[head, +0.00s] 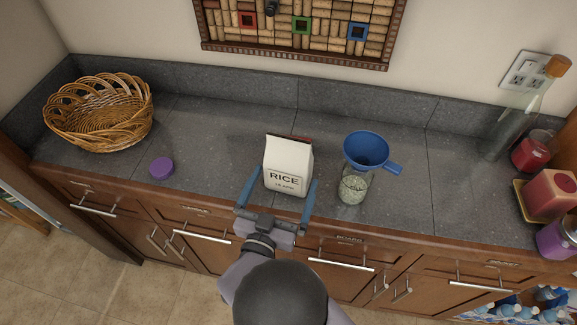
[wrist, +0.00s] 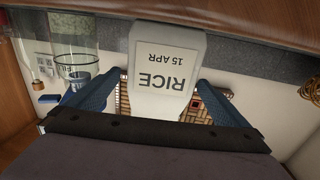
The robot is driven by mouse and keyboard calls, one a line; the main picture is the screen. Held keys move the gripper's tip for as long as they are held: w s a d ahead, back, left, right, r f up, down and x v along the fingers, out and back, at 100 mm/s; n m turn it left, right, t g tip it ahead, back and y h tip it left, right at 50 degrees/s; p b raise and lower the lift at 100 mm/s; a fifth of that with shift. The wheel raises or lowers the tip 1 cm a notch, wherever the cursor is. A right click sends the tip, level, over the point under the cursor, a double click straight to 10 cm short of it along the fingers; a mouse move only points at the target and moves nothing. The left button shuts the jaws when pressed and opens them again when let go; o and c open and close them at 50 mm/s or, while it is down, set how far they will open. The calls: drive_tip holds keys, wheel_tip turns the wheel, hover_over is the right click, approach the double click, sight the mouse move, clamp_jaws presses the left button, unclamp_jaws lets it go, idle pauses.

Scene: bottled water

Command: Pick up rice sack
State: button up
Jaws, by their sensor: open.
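The rice sack (head: 286,165) is a white block-shaped bag with "RICE 15 APR" on its front. It stands upright on the grey counter near the front edge. My gripper (head: 279,190) is open, with one blue finger on each side of the sack's lower part. In the wrist view the sack (wrist: 165,72) appears upside down between the fingers of my gripper (wrist: 155,95). I cannot tell whether either finger touches it.
A glass jar of grains (head: 352,188) with a blue funnel (head: 366,148) stands close on the right. A purple lid (head: 161,168) and a wicker basket (head: 98,115) are on the left. A glass bottle (head: 508,125) and red containers (head: 550,192) stand far right.

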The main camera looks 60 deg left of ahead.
sight(288, 140)
drive_tip(key=shift+w+a+r+p, duration=0.2)
drive_tip(key=shift+w+a+p, duration=0.05)
drive_tip(key=shift+w+p, duration=0.05)
drive_tip(key=p+x, duration=0.2)
drive_tip(key=x, duration=0.1)
drive_tip(key=shift+r, duration=0.1)
drive_tip(key=shift+w+a, duration=0.45)
drive_tip(key=shift+a, duration=0.1)
drive_tip(key=c, duration=1.4)
drive_tip(key=shift+r, duration=0.15)
drive_tip(key=shift+r+b, duration=1.25)
drive_tip(key=shift+r, duration=3.6)
